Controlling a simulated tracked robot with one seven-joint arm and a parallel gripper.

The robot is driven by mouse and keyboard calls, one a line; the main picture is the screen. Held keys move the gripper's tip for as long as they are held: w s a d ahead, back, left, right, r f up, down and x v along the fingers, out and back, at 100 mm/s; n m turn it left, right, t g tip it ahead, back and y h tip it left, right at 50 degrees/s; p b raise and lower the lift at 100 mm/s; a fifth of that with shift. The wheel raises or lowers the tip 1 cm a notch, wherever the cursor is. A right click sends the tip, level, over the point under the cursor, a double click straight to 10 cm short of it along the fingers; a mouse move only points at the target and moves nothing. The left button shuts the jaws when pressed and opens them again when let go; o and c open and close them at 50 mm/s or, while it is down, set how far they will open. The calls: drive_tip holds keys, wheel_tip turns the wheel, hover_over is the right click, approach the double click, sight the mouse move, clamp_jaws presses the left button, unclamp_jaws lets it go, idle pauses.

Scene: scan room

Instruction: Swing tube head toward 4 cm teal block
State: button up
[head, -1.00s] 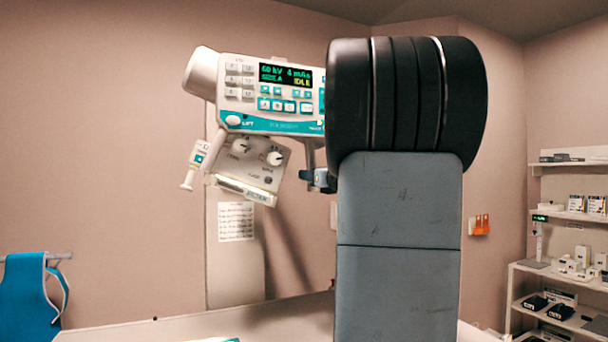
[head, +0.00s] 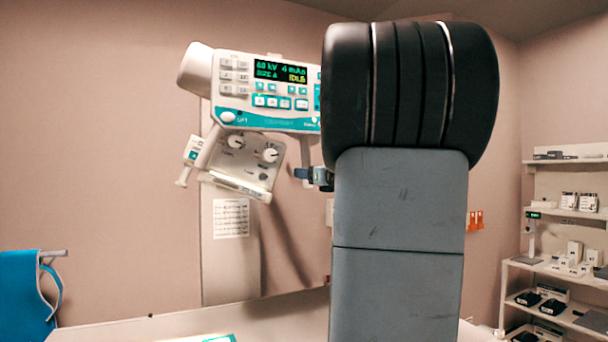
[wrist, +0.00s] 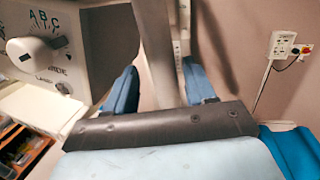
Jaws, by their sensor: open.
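The white tube head (head: 225,85) with a lit display reading IDLE hangs left of centre in the head view. Its tilted collimator box (head: 245,160) has knobs, and a handle hangs at each side. The box's knob face (wrist: 45,60) fills the upper left of the wrist view. My gripper (wrist: 160,90) is open, its blue fingers either side of a pale bar (wrist: 158,45); I cannot tell whether they touch it. In the head view my gripper (head: 318,177) is small beside the right handle, partly hidden by my arm. I cannot make out a teal block.
A pale table (head: 140,330) runs along the bottom, with a teal-edged item (head: 222,338) cut off by the frame. A blue apron (head: 25,295) hangs at left. Shelves (head: 560,265) with small boxes stand at right.

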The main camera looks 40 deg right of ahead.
drive_tip(key=s+f, duration=0.1)
drive_tip(key=s, duration=1)
drive_tip(key=shift+s, duration=0.15)
drive_tip(key=shift+a, duration=0.15)
drive_tip(key=a+f+n+g+y, duration=0.2)
drive_tip(key=a+f+n, duration=0.25)
drive_tip(key=a, duration=0.35)
drive_tip(key=s+a+f+n+g+y, duration=0.1)
drive_tip(key=a+f+n+g+y, duration=0.15)
drive_tip(key=a+n, duration=0.4)
drive_tip(key=a+f+n+g+y, duration=0.25)
drive_tip(key=a+f+n, duration=0.25)
drive_tip(key=a, duration=0.3)
drive_tip(key=s+a+f+n+g+h, duration=0.6)
drive_tip(key=s+a+f+n, duration=0.3)
drive_tip(key=n, duration=1)
drive_tip(key=s+f, duration=0.4)
drive_tip(key=shift+s+f+n+h, duration=0.3)
